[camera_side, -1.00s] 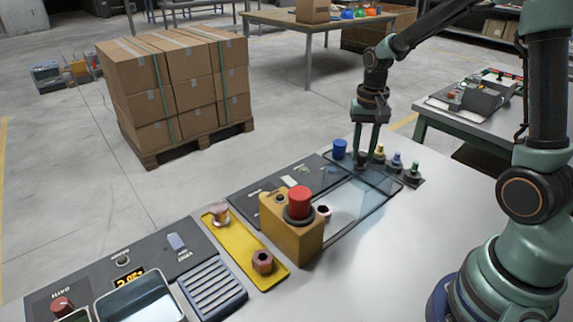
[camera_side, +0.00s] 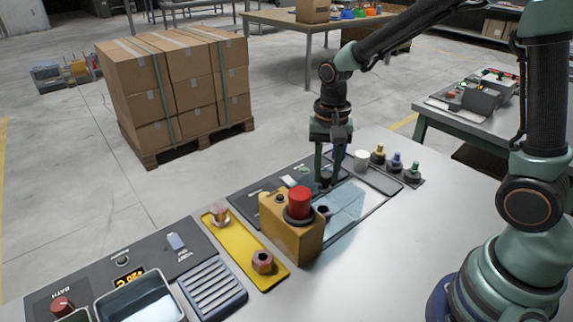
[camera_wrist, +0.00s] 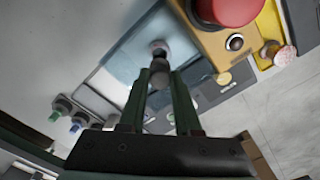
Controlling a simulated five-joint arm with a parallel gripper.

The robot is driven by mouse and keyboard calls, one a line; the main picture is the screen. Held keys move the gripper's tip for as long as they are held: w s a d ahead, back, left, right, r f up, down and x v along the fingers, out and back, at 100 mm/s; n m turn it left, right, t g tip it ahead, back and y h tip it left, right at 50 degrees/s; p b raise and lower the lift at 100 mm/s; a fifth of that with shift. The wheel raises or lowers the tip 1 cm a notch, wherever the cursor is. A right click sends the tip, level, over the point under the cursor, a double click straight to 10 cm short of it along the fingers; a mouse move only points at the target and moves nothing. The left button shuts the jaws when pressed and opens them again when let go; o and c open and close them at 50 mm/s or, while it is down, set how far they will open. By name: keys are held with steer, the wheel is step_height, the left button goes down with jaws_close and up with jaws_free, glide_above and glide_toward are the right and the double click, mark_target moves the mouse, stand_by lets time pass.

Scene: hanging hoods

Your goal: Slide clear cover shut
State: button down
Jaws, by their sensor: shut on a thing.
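The clear cover (camera_side: 347,203) is a bluish see-through pane lying flat in a long frame on the table, beside the yellow box. It also shows in the wrist view (camera_wrist: 130,52). My gripper (camera_side: 326,181) reaches down at the cover's far end and is shut on its small dark knob (camera_wrist: 160,66). The fingers hide part of the knob. The cover's near end is partly hidden behind the yellow box in the side view.
The yellow box with a red button (camera_side: 299,200) stands close to the cover's left end. A white cup (camera_side: 361,160) and several coloured knobs (camera_side: 397,163) stand behind the frame. A yellow plate (camera_side: 243,246) lies left. The front table surface is clear.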

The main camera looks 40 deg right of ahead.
steer(key=c, duration=0.6)
jaws_free()
steer(key=shift+w+a, duration=0.1)
steer(key=shift+a, duration=0.1)
step_height(320, 180, up, 12)
steer(key=shift+r, duration=0.15)
steer(key=s+d+n+t, duration=0.2)
steer(key=s+n+t, duration=0.3)
steer(key=s+n, duration=0.3)
steer(key=shift+s+d+r+n+t, duration=0.25)
steer(key=shift+s+r+n+t, duration=0.05)
steer(key=shift+n, duration=0.3)
